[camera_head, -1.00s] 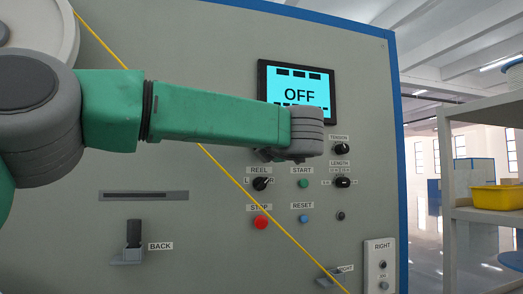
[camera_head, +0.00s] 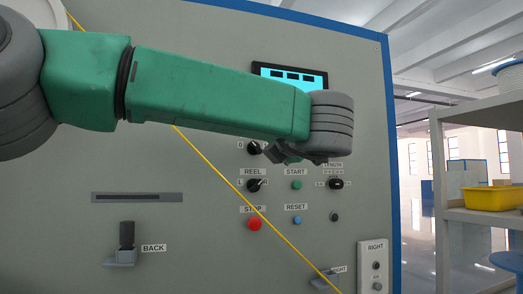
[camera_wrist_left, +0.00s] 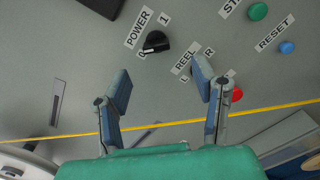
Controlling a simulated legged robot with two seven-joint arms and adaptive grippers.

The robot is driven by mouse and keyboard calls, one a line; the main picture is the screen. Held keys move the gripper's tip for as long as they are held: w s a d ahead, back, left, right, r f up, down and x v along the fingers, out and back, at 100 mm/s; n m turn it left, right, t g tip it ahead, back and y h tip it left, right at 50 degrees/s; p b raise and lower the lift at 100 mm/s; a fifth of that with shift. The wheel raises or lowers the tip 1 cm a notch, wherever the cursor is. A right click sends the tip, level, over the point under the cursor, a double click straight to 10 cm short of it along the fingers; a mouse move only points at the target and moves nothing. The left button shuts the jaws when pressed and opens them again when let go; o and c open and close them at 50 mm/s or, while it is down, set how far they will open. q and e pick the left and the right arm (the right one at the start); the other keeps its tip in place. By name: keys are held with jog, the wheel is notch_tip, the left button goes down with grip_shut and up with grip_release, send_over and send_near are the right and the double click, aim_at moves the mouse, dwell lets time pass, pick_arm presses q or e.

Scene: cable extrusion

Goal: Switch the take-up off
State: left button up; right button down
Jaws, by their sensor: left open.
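The take-up's grey control panel (camera_head: 170,230) fills most of the head view. Its black POWER knob (camera_wrist_left: 156,42), with marks 0 and 1, is ahead of my fingers in the left wrist view; which mark it points at is unclear. In the head view the knob (camera_head: 254,147) shows just below my arm. My left gripper (camera_wrist_left: 163,82) is open and empty, its fingers apart and short of the knob. In the head view the gripper (camera_head: 290,153) is mostly hidden by my wrist. My right gripper is out of view.
Below are the REEL knob (camera_head: 254,185), green START (camera_head: 297,185), red STOP (camera_head: 255,224) and blue RESET (camera_head: 297,220) buttons. A yellow line (camera_head: 208,152) crosses diagonally in front of the panel. A shelf with a yellow bin (camera_head: 493,198) stands at right.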

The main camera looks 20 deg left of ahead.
pick_arm(q)
jog(key=v, duration=0.4)
jog(key=shift+w+d+f, duration=0.1)
jog(key=shift+d, duration=0.05)
